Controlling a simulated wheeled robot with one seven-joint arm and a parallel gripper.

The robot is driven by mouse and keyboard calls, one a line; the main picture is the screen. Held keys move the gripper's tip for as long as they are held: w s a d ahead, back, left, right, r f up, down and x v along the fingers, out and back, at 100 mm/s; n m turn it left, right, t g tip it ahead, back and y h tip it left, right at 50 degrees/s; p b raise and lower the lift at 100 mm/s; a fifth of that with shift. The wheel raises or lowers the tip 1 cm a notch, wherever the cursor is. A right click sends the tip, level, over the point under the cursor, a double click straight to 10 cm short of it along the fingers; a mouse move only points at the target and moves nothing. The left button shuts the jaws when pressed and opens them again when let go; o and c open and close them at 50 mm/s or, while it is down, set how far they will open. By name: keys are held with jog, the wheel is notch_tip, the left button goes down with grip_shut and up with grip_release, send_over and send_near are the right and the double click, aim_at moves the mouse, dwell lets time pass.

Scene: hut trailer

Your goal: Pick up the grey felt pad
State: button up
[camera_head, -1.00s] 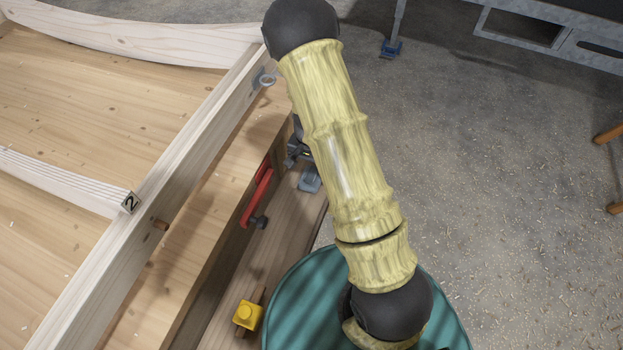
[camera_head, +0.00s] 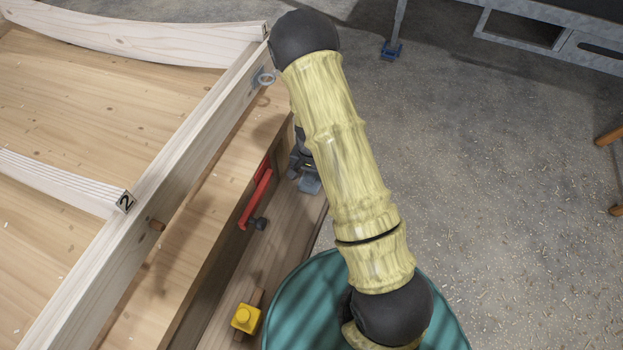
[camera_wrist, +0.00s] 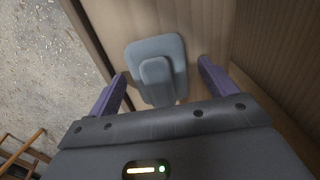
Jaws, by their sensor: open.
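The grey felt pad (camera_wrist: 174,48) is a rounded blue-grey rectangle with a smaller raised block on top. It lies on a wooden surface in the wrist view, ahead of my gripper (camera_wrist: 162,70). The two purple fingers are spread wide, one to each side of the pad, with nothing held. I cannot tell how far above the pad the fingertips are. In the head view a blue-grey piece, seemingly the pad (camera_head: 311,183), shows on the wooden ledge beside my arm. My gripper is mostly hidden behind my arm there.
A red clamp (camera_head: 256,197) is fixed on the wooden side beside the ledge (camera_head: 270,265). A yellow block (camera_head: 246,317) sits nearer on the ledge. A pale timber frame (camera_head: 150,215) rises at left. A teal round top (camera_head: 300,300) is below my arm. Concrete floor lies open at right.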

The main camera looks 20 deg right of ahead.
aim_at(311, 174)
jog(key=c, duration=1.1)
jog(key=shift+r, duration=0.1)
notch_tip(311, 174, up, 9)
jog(key=p, duration=0.2)
jog(key=shift+p, duration=0.4)
jog(key=shift+s+r, duration=0.1)
jog(key=shift+r, duration=0.35)
